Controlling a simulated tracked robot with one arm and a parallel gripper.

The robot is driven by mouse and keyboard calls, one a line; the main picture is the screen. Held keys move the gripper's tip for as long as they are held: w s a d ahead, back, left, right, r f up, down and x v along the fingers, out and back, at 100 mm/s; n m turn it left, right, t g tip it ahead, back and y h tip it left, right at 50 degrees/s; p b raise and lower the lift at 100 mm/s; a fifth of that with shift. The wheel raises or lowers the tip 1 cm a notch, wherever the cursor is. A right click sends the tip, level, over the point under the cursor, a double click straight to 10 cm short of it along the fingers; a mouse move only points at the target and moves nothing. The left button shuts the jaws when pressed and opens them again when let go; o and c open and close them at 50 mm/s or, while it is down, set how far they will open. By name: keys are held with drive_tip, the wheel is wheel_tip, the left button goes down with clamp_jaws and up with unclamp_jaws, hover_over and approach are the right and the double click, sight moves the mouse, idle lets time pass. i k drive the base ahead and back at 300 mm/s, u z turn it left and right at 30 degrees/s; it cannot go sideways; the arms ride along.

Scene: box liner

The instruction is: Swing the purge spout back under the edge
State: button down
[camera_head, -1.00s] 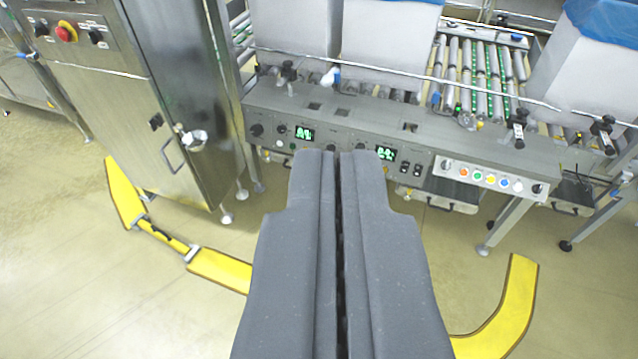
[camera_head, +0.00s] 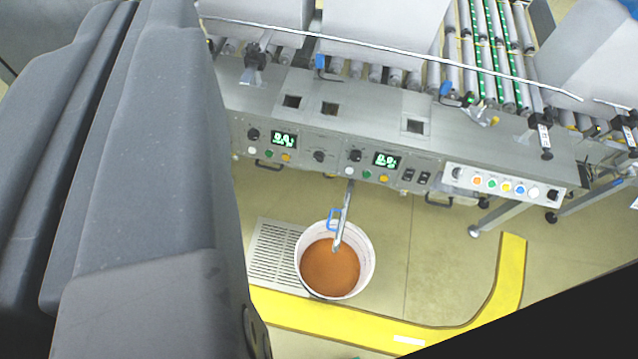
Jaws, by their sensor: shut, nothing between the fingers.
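The purge spout (camera_head: 341,224) is a thin silvery pipe with a blue handle (camera_head: 332,219). It sticks out from under the front edge of the grey machine panel (camera_head: 330,158), and its end is over a white bucket (camera_head: 367,262) of brown-orange material. My gripper (camera_head: 138,15) is shut and empty. It fills the left side of the view, apart from the spout in the picture and nearer to the camera. It hides what lies behind it.
A floor grate (camera_head: 272,255) lies beside the bucket. A yellow floor strip (camera_head: 350,326) runs in front and bends up at the right. White boxes (camera_head: 380,30) stand on rollers (camera_head: 490,75) behind the panel. A dark shape covers the lower right corner.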

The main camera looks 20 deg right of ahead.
sight(344, 213)
drive_tip(key=z, duration=0.2)
drive_tip(key=i, duration=0.85)
drive_tip(key=z, duration=0.35)
